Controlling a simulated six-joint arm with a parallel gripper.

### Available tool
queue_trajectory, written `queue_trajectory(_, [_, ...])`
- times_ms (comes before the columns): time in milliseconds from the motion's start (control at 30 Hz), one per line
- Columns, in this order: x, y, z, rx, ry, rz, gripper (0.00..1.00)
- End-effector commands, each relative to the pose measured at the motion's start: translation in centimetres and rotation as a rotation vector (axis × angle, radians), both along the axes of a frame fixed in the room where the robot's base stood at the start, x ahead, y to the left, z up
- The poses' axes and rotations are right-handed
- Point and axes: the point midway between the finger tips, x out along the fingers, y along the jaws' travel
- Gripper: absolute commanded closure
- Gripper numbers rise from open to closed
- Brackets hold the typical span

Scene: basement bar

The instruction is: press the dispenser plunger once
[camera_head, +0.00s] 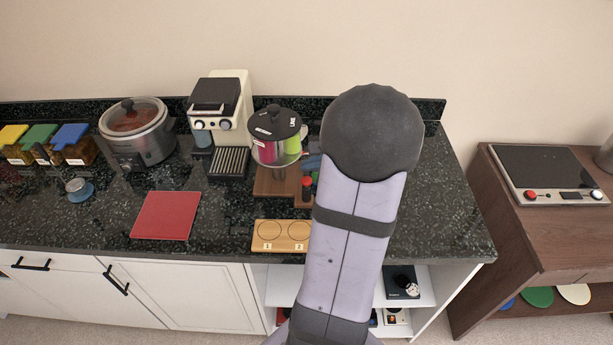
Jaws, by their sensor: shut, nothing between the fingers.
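My gripper is not visible; my arm rises through the middle of the view and its dark rounded joint hides part of the counter behind it. No dispenser plunger can be made out for certain. A clear container with a black knobbed lid (274,122) and pink and green contents stands left of my arm. A small red and black item (307,188) is partly hidden at the arm's left edge, beside some blue pieces. A small silver-topped blue item (80,190) sits farther left on the counter.
The dark counter (110,225) holds a slow cooker (138,130), a coffee machine (218,110), a red mat (166,215), a wooden board with two marked circles (281,236), and colored-lid boxes (42,140) at left. A brown side table (540,225) carries a hot plate (547,172).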

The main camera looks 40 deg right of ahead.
Motion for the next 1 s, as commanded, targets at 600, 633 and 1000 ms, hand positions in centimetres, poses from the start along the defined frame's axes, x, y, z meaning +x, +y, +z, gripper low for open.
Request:
queue_trajectory(600, [0.0, 0.0, 3.3, 0.0, 0.0, 0.0, 1.0])
queue_trajectory(633, [0.0, 0.0, 3.3, 0.0, 0.0, 0.0, 1.0])
queue_trajectory(1000, [0.0, 0.0, 3.3, 0.0, 0.0, 0.0, 1.0])
